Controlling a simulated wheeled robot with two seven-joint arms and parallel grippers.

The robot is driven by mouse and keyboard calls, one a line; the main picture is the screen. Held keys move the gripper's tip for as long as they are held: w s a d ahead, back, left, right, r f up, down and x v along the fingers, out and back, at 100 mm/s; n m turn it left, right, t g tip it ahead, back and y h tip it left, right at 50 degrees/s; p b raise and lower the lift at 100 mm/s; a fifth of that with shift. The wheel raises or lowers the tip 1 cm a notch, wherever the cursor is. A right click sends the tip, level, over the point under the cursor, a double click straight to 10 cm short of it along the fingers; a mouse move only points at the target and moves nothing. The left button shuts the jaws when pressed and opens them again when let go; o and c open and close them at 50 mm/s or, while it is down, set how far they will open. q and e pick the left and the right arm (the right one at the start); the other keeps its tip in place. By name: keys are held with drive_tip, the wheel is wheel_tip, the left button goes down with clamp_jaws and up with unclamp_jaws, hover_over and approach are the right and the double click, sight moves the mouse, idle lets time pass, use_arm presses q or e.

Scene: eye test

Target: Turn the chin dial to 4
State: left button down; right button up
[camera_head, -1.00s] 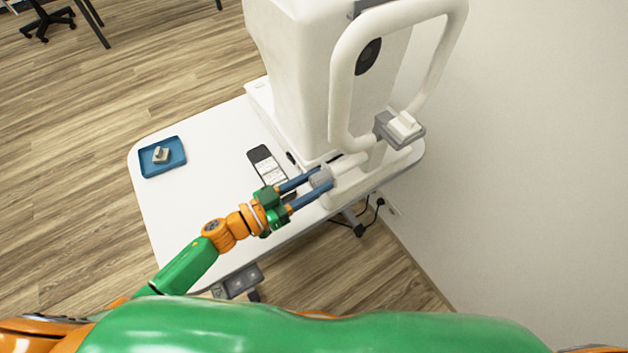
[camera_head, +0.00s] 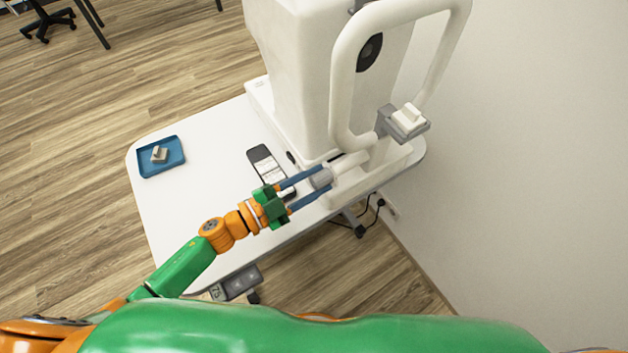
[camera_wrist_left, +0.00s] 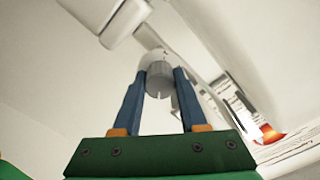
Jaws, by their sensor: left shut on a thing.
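The chin dial is a small grey ribbed knob (camera_head: 321,179) on the end of a white stub low on the headrest frame. My left gripper (camera_head: 322,179) has one blue finger on each side of it and is shut on it. The grey chin rest (camera_head: 408,121) with a white pad stands above and right of the dial. My right gripper is not in view.
The white eye-test machine (camera_head: 300,75) and its tubular frame (camera_head: 343,85) stand on a white table (camera_head: 200,195). A dark handheld panel (camera_head: 262,160) lies near the gripper. A blue tray (camera_head: 173,170) holds a small pale object. A wall is close on the right.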

use_arm(q)
drive_tip(key=shift+m, duration=0.8)
drive_tip(key=shift+c, duration=2.2)
unclamp_jaws()
drive_tip(key=b+v, duration=0.1)
drive_tip(key=v, duration=0.6)
drive_tip(key=shift+b, duration=0.35)
